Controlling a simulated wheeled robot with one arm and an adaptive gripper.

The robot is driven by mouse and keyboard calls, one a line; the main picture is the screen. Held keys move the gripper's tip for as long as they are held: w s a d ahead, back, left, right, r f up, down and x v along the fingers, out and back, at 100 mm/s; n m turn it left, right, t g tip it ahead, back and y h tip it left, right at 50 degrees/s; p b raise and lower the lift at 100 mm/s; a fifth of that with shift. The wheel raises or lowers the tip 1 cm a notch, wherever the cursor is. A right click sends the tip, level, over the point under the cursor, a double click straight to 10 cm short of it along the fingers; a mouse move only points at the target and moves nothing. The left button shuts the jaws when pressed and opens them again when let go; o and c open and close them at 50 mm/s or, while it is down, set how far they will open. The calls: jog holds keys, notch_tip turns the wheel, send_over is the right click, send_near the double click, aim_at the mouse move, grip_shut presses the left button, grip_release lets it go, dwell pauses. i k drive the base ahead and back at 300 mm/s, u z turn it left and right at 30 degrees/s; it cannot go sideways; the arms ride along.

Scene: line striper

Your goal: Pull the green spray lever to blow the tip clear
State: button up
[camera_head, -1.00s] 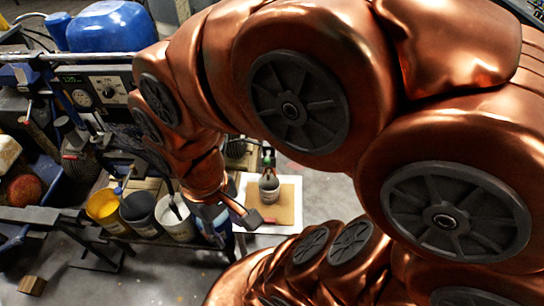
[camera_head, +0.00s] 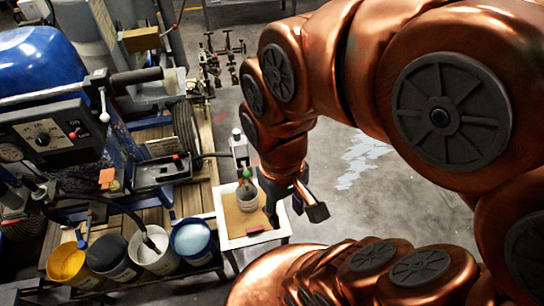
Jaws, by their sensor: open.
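A small green part (camera_head: 247,174), which looks like the spray lever, shows just above a small grey pot (camera_head: 248,196). It hangs by a grey upright fitting (camera_head: 240,146) at the machine's right side. The tip below it is too small to make out. My gripper (camera_head: 295,215) is open and empty, just right of the pot and over the right edge of the small white-rimmed table (camera_head: 228,242). Its fingers point down and are apart from the green part.
Yellow (camera_head: 67,262), dark, white and blue (camera_head: 191,238) paint buckets stand in a row at the lower left. A hose reaches into the white one. A small red block (camera_head: 255,229) lies at the table's front. The floor (camera_head: 350,205) right of the table is clear.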

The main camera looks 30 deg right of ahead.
aim_at(246, 175)
jog(key=z, duration=2.05)
jog(key=k, duration=1.3)
jog(key=u, duration=1.55)
jog(key=i, duration=0.55)
jog(key=u, duration=0.05)
